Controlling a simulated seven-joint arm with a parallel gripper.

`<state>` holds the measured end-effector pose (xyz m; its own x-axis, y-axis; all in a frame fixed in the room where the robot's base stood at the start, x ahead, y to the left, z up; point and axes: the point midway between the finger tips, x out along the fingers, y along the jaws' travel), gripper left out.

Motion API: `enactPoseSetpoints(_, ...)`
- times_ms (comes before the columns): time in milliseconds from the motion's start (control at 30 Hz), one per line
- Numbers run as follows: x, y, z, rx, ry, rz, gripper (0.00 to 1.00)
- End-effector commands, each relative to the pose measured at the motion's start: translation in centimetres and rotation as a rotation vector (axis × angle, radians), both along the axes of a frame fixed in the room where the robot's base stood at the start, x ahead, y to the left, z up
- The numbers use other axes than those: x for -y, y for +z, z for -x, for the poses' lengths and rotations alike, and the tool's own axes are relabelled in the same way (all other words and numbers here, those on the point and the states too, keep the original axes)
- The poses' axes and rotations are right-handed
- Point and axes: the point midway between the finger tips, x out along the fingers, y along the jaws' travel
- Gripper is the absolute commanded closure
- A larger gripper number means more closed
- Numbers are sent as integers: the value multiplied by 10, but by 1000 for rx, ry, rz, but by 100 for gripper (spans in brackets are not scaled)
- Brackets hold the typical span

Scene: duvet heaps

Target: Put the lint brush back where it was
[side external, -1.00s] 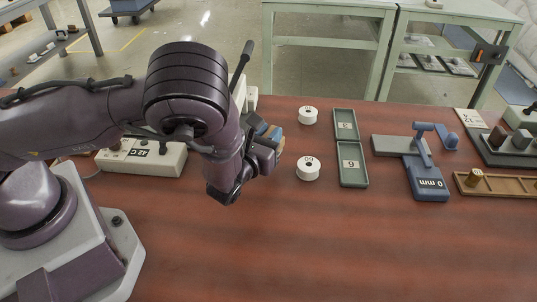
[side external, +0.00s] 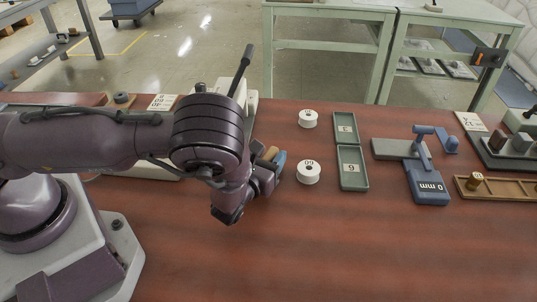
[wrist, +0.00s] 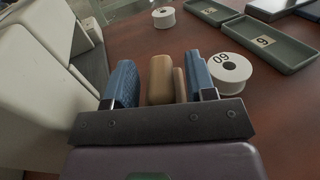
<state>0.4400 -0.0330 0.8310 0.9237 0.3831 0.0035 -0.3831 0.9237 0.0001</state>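A wooden-looking tan and brown piece, which I take to be the lint brush (wrist: 159,80), sits between the blue finger pads of my gripper (wrist: 163,84) in the wrist view. The pads are partly closed, one on each side of it. A narrow gap seems to show at its left, but the brown part meets the right pad. In the side view my gripper (side external: 272,165) points right, left of the white spool marked 09, and a bit of the tan brush (side external: 270,153) shows by a blue pad. The brush's far end is hidden.
White spools (side external: 308,171) (side external: 308,119) and a green two-part tray (side external: 351,168) lie right of my gripper. Beyond are a blue gauge (side external: 428,187) and a wooden rack (side external: 500,186). A white machine with a black lever (side external: 241,70) stands close behind. The front tabletop (side external: 350,250) is clear.

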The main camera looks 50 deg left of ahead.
Motion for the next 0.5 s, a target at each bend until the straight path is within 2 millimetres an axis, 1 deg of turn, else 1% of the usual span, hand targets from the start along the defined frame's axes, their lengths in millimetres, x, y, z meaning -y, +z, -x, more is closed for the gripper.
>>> enactPoseSetpoints(267,1,3,2,-1,-1,1,49)
enactPoseSetpoints(367,7,2,14,-3,-3,0,49)
enactPoseSetpoints(500,18,2,41,-3,-4,0,49)
